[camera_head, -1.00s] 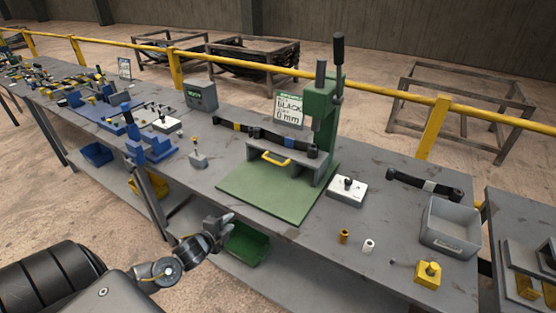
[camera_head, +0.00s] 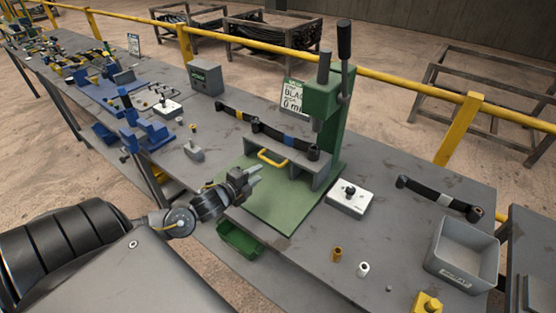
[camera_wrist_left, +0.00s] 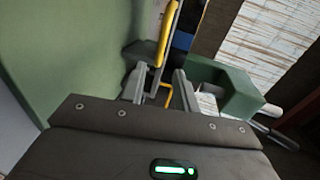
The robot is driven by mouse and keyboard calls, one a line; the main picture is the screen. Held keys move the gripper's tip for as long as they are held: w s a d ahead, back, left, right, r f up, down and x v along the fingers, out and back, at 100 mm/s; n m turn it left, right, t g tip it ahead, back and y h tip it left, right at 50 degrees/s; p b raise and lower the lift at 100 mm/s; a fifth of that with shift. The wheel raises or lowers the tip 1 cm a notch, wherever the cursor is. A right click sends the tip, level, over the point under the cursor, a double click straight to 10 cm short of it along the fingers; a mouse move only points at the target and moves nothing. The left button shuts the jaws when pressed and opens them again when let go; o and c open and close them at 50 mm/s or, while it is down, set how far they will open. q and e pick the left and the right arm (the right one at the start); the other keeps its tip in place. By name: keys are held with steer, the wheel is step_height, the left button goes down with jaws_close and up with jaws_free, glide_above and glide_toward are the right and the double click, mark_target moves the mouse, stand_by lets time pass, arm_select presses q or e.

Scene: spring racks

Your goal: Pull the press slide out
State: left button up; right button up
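The green press (camera_head: 322,105) stands on a green base plate (camera_head: 272,207) on the bench. Its grey slide (camera_head: 304,163) sits under the ram and has a yellow handle (camera_head: 272,158) on its front. A dark bar with a blue band (camera_head: 288,139) lies on the slide. My left gripper (camera_head: 254,175) is just in front of the handle, over the base plate. In the left wrist view its two fingers (camera_wrist_left: 160,88) are apart, with the yellow handle (camera_wrist_left: 166,45) ahead and between them. Contact cannot be told. My right gripper is not in view.
A white button box (camera_head: 349,198) stands right of the base plate. Grey tray (camera_head: 462,254), brown bushing (camera_head: 337,254) and white bushing (camera_head: 363,269) are farther right. A green bin (camera_head: 240,240) hangs below the bench's front edge. Blue fixtures (camera_head: 145,135) stand at left.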

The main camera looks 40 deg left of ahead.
mark_target(273, 163)
arm_select(q)
steer(key=p+x, duration=0.1)
steer(key=x, duration=0.3)
steer(key=p+x, duration=0.1)
steer(key=x, duration=0.3)
steer(key=shift+w+a, duration=0.15)
steer(key=shift+a, duration=0.1)
steer(key=shift+w+f, duration=0.1)
steer(key=shift+w, duration=0.55)
steer(key=shift+w+f, duration=0.15)
steer(key=shift+w, duration=0.1)
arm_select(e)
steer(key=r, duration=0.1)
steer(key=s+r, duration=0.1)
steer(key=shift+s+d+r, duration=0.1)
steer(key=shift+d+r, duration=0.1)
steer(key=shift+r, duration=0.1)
